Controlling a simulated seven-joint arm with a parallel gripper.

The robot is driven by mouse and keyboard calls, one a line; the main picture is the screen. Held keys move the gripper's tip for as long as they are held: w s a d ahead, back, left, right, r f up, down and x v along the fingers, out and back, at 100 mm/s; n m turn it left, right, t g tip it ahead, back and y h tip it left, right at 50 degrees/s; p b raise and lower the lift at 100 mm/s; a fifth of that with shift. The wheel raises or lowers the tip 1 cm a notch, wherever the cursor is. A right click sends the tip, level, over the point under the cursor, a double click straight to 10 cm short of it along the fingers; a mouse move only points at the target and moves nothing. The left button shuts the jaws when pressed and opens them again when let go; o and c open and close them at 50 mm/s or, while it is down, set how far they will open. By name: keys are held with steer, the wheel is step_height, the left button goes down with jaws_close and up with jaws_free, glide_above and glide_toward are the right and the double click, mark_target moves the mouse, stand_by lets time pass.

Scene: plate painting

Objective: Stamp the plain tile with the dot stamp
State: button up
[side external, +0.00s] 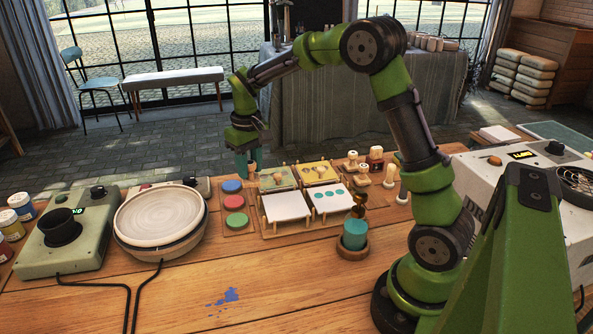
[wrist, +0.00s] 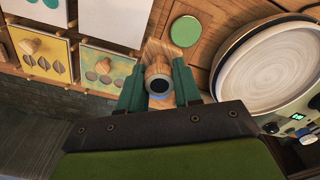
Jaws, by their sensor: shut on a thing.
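My gripper (side external: 249,167) is shut on a wooden stamp (wrist: 158,77). In the wrist view its round, dark-centred end shows between the two green fingers; its printing face is hidden, so I cannot tell its pattern. In the side view my gripper is behind the ink pads and left of the yellow cards. The plain white tile (side external: 286,206) lies on the wooden rack, right of the pads; a white tile (wrist: 116,20) also shows at the wrist view's top. The blue (side external: 232,186), red (side external: 234,203) and green (side external: 238,220) pads stand in a column.
A white tile with teal dots (side external: 333,200) lies right of the plain one. Two yellow cards with wooden knobs, one dot-patterned (wrist: 124,70) and one leaf-patterned (wrist: 55,46), lie behind. A wheel plate (side external: 160,216) stands left, a teal cup (side external: 355,234) right. The front table is mostly clear.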

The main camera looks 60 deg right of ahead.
steer(key=s+d+r, duration=0.1)
steer(key=s+d, duration=0.3)
steer(key=s, duration=0.1)
glide_above(285, 204)
steer(key=shift+n, duration=0.4)
steer(key=shift+f, duration=3.35)
steer(key=shift+f, duration=0.6)
steer(key=shift+r, duration=0.1)
steer(key=shift+r, duration=3.5)
steer(key=shift+a, duration=0.15)
